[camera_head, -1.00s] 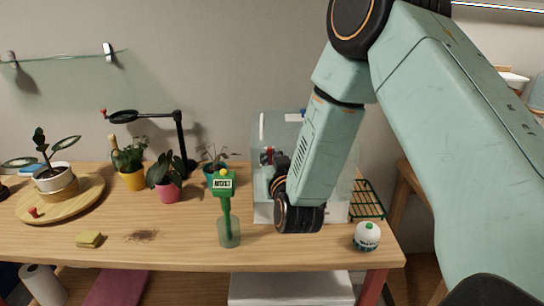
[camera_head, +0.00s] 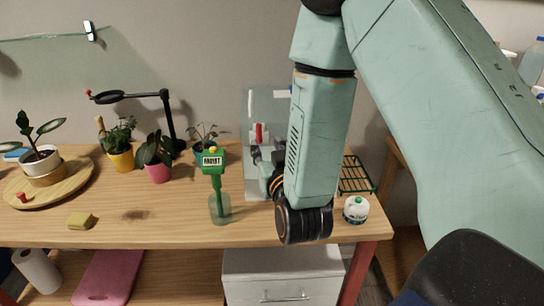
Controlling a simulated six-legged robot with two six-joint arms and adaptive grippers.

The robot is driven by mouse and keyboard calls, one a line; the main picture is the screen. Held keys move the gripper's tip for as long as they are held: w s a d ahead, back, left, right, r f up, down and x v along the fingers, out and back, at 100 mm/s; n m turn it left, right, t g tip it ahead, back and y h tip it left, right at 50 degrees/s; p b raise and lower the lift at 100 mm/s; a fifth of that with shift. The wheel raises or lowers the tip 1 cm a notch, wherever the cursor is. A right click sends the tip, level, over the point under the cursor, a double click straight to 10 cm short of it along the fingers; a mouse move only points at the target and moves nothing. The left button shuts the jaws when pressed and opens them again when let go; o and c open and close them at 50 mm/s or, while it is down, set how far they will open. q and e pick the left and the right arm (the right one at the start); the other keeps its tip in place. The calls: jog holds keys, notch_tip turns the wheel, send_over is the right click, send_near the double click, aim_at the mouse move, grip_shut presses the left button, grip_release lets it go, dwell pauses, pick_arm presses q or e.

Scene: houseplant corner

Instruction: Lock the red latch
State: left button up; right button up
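A red latch (camera_head: 259,133) shows as a short upright red bar on the front of a clear-walled cabinet (camera_head: 254,101) at the back of the wooden bench. My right arm comes in from the upper right and hides the cabinet's right part. My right gripper (camera_head: 258,161) is partly visible left of my wrist, just below the latch. A small space seems to lie between the gripper and the red bar. My wrist hides much of the gripper, so its opening cannot be told. My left gripper is not in view.
A green moisture meter (camera_head: 213,174) stands in a clear cup left of my wrist. A white, green-topped container (camera_head: 356,210) and a green wire rack (camera_head: 357,176) stand at right. Potted plants, a magnifier arm (camera_head: 168,120) and a sponge (camera_head: 81,221) are at left.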

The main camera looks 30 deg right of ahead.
jog(key=shift+v, duration=2)
jog(key=shift+f, duration=0.1)
jog(key=s+a+f+n+g+y+b, duration=0.1)
jog(key=s+a+f+g+y+b, duration=0.15)
jog(key=f, duration=0.65)
jog(key=s+a+f+g+y+b, duration=0.1)
jog(key=s+f+g, duration=0.3)
jog(key=f, duration=0.4)
jog(key=s+a+f+n+g+y+b, duration=0.1)
jog(key=s+a+f+g+y, duration=0.15)
jog(key=f, duration=0.65)
jog(key=s+a+f+n+g+b, duration=0.1)
jog(key=s+f+g+b, duration=0.6)
jog(key=s+f, duration=1.1)
jog(key=shift+s+a, duration=0.4)
jog(key=shift+s, duration=0.4)
jog(key=shift+f, duration=0.1)
